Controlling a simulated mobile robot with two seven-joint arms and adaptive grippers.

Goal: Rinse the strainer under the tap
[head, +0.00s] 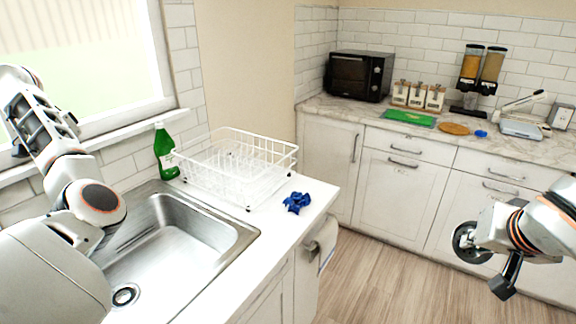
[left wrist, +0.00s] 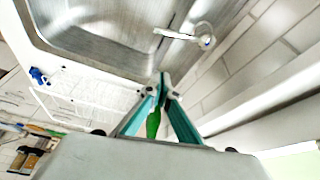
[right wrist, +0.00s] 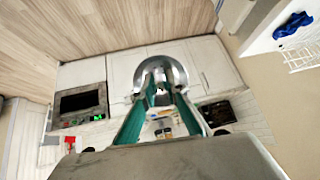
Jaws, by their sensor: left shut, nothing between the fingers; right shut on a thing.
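The strainer (right wrist: 161,61) is a round, shiny metal piece at my right fingertips in the right wrist view. It shows as a dark round shape (head: 464,240) at the right of the head view. My right gripper (right wrist: 158,90) is shut on it, in the air in front of the cabinets, well away from the sink. The steel sink (head: 245,234) is empty, with a drain at its near end. A pale tap (left wrist: 185,36) reaches over the sink in the left wrist view; my left arm covers that area in the head view. My left gripper (left wrist: 160,82) is shut and empty beside the sink.
A white dish rack (head: 235,170), a green bottle (head: 165,152) and a crumpled blue cloth (head: 297,202) stand on the sink counter. The back counter holds a microwave (head: 360,75), canisters and dispensers. Open floor (head: 365,275) lies between the counters.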

